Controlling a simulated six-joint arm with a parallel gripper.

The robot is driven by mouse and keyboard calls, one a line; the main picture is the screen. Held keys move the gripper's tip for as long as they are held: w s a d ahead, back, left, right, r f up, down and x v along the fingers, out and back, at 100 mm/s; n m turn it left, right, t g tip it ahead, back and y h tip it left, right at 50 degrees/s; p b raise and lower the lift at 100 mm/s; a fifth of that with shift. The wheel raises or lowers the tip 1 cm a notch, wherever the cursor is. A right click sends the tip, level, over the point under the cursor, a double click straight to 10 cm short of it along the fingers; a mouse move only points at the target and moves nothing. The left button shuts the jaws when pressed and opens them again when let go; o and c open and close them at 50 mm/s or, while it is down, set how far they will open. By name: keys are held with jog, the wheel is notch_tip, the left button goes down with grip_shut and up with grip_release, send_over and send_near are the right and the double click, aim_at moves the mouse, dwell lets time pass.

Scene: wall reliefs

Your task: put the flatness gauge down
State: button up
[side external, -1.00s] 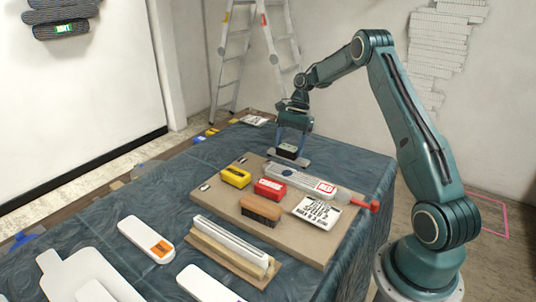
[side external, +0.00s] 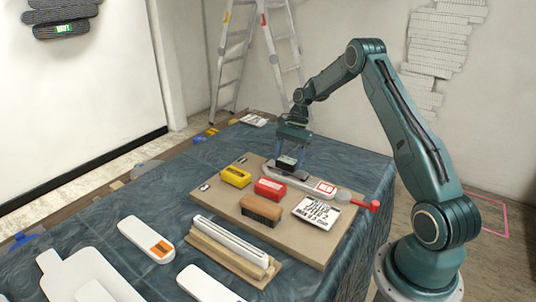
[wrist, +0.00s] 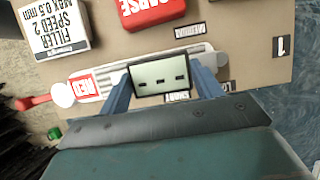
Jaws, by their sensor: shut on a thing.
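The flatness gauge (side external: 287,164) is a small dark block with a pale face. My gripper (side external: 289,158) is shut on it, one blue finger on each side. In the side view it is at the far end of the long pale tool with the red MED label (side external: 325,187), on the brown board (side external: 236,212). I cannot tell whether its underside touches anything. In the wrist view the gauge's pale face with dark marks (wrist: 160,74) shows between the fingers of my gripper (wrist: 163,84), overlapping the long tool (wrist: 98,85).
A red-ended handle (side external: 372,206) juts past the board's right edge. Blue cloth (side external: 350,153) lies clear behind the board.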

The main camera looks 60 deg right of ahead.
jog(key=shift+f, duration=0.1)
jog(key=o, duration=1.1)
jog(key=shift+c, duration=0.2)
jog(key=v, duration=0.7)
jog(key=shift+r, duration=0.35)
jog(key=shift+d, duration=0.1)
